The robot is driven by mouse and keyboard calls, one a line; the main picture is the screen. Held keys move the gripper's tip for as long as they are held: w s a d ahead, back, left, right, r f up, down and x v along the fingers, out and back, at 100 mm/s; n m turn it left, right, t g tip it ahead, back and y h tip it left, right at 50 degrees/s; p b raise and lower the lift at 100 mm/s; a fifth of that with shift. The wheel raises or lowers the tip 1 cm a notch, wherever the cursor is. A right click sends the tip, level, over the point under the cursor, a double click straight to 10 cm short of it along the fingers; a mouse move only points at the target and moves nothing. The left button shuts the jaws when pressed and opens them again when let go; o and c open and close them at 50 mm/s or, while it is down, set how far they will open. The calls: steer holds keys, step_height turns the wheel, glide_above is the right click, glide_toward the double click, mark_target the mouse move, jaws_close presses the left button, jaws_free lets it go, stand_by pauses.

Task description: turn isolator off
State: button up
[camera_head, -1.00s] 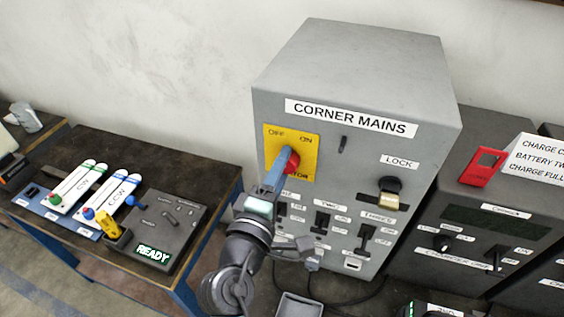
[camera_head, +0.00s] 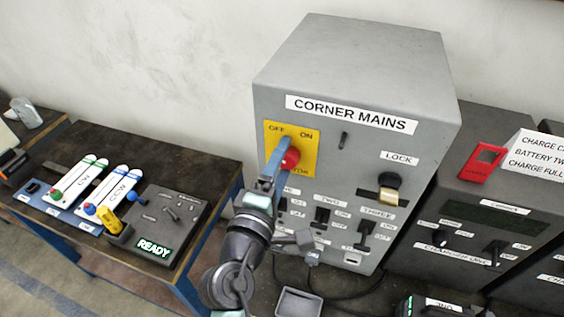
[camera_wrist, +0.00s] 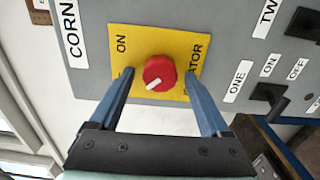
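The isolator is a red round knob (camera_head: 291,160) on a yellow plate (camera_head: 308,152) marked OFF and ON, on the grey CORNER MAINS box (camera_head: 345,85). In the wrist view the red knob (camera_wrist: 160,72) has a white pointer at its lower left, toward the panel's upper-left OFF side. The OFF word is hidden there by a finger. My gripper (camera_wrist: 160,75) is open, with one blue finger on each side of the knob and a visible gap at both sides. In the head view my gripper (camera_head: 274,165) is in front of the plate's left part.
Several black switches, such as the TWO switch (camera_head: 322,215), sit low on the box near my wrist. A charger (camera_head: 490,215) stands close at right. A table with sliders (camera_head: 85,187) is at left.

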steer(key=b+v, duration=0.4)
steer(key=v, duration=0.9)
steer(key=w+d+r+m+t+y, duration=0.1)
steer(key=w+r+m+t, duration=0.2)
steer(key=r, duration=0.6)
steer(key=w+d+r+m+t+y, duration=0.1)
steer(key=w+d+r+m, duration=0.1)
steer(key=r+m, duration=0.55)
steer(key=s+r+m+t+y, duration=0.1)
steer(key=s+r+m+t, duration=0.1)
steer(key=r, duration=0.9)
steer(key=s+d+r+m+t+y, duration=0.1)
steer(key=s+r+t, duration=0.3)
steer(key=r, duration=0.7)
steer(key=shift+s+d+r+m+y, duration=0.3)
steer(key=shift+s+m+y, duration=0.3)
steer(key=shift+y, duration=0.2)
